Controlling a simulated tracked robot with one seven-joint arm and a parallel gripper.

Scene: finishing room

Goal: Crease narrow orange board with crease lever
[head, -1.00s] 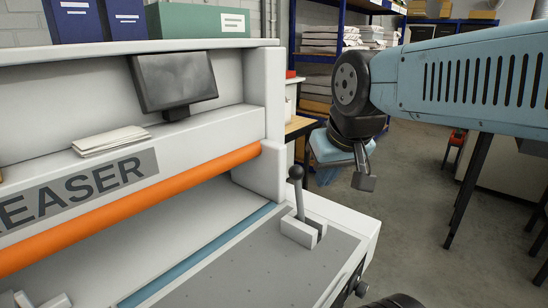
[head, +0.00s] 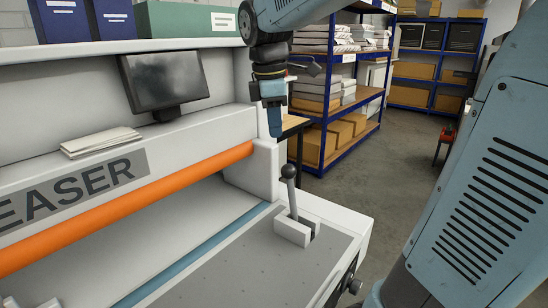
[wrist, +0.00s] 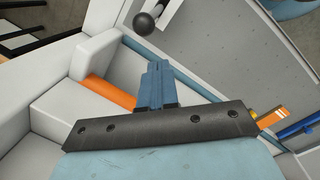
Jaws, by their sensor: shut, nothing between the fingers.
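The crease lever (head: 291,195) stands nearly upright, with a dark ball knob, in a pale bracket at the right end of the creaser (head: 215,130). Its knob (wrist: 143,23) shows at the top of the wrist view. My gripper (head: 275,130) points down, shut and empty. In the head view it appears just above the knob, apart from it. Its blue fingers (wrist: 157,66) are together in the wrist view, below the knob. No narrow orange board is clear in the head view. A small orange piece (wrist: 272,118) shows at right in the wrist view; I cannot tell what it is.
An orange bar (head: 130,207) runs along the creaser's front over the bed (head: 240,262). A dark screen (head: 164,80) and a paper stack (head: 100,142) are on the machine. A blue-framed shelf (head: 327,135) stands behind. Floor right of the creaser is open.

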